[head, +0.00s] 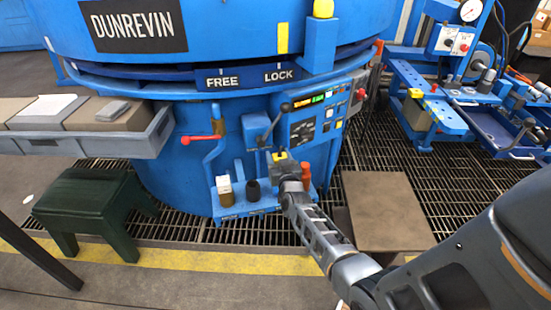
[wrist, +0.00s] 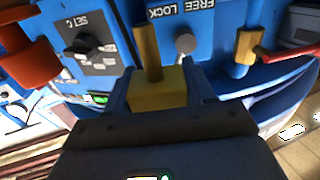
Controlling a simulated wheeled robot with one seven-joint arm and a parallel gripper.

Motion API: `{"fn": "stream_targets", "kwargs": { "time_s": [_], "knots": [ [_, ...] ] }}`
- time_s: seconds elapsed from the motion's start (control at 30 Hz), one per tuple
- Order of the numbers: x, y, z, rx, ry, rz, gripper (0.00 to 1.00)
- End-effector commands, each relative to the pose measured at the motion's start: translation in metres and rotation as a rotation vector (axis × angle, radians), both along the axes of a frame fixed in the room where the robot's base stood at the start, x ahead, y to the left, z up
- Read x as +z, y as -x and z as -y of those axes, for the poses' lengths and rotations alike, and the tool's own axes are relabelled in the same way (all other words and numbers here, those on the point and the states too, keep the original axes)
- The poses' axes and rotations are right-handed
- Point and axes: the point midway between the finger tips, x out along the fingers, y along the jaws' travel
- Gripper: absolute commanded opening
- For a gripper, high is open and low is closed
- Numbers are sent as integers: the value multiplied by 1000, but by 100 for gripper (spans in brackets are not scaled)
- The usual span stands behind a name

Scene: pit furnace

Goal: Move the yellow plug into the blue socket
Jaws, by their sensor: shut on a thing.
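The yellow plug (wrist: 160,92) is a block held between the two fingers of my gripper (wrist: 158,84) in the wrist view. A brass-coloured pin (wrist: 148,48) stands out beyond it; I cannot tell if it belongs to the plug. In the head view my gripper (head: 283,166) is in front of the blue furnace body, above the right part of a small shelf, with a bit of the yellow plug (head: 280,156) showing. I cannot make out the blue socket for certain in either view.
The blue shelf (head: 236,209) carries a white-topped brown piece (head: 225,188), a black cup-like piece (head: 253,190) and a red piece (head: 306,176). A red-handled lever (head: 200,139) sticks out on the left. A control panel (head: 318,115) is behind my gripper. A green stool (head: 92,205) stands left.

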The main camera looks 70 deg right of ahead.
Motion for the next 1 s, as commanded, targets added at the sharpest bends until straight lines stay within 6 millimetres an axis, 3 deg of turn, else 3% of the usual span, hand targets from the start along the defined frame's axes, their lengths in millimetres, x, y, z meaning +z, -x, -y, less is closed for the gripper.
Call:
{"fn": "stream_targets", "kwargs": {
  "time_s": [0.5,1.0],
  "knots": [
    [-49,0,0,0,0,0,21],
    [-54,0,0,1,-1,1,21]
  ]
}}
